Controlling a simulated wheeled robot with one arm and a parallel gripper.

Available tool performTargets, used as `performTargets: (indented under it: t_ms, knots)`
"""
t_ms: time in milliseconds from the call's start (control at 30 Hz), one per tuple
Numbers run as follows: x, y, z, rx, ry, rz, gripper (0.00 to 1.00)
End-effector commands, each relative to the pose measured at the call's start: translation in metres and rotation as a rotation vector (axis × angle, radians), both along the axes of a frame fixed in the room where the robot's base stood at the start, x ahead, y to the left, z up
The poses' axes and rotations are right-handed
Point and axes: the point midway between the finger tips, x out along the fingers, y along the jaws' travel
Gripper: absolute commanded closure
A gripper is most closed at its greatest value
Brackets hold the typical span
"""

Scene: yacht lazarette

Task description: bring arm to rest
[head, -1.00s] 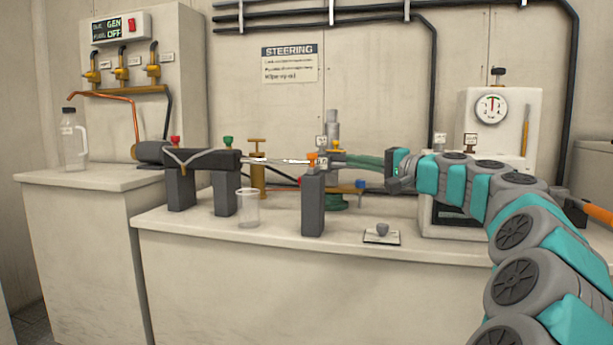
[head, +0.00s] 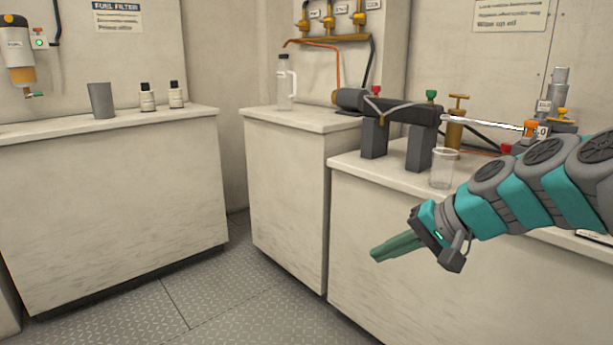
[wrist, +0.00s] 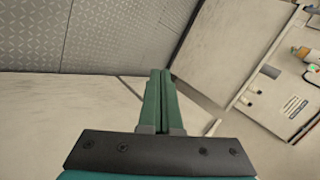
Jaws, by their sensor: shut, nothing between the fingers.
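My gripper (head: 374,256) is at the end of my arm, which reaches in from the right in the head view. Its green fingers point left and slightly down, in front of the right bench's front face. In the wrist view my gripper (wrist: 160,72) has its two fingers together, with nothing between them. The fingers are apart from every object in the head view.
The right bench (head: 375,220) carries a steering cylinder (head: 400,107) on grey blocks and a clear cup (head: 443,168). A clear bottle (head: 285,85) stands on the middle bench (head: 285,205). The left bench (head: 110,215) holds a grey cup (head: 101,100). The floor (head: 205,285) between is clear.

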Motion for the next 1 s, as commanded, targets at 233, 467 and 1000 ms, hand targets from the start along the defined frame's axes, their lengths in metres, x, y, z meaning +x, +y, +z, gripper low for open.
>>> performTargets:
  t_ms: [233,467,1000]
  knots:
    - [-0.136,0.047,-0.095,-0.341,0.25,0.265,1.0]
    - [-0.245,0.014,-0.149,-0.621,0.426,0.423,1.0]
    - [-0.282,-0.01,-0.164,-0.722,0.491,0.47,1.0]
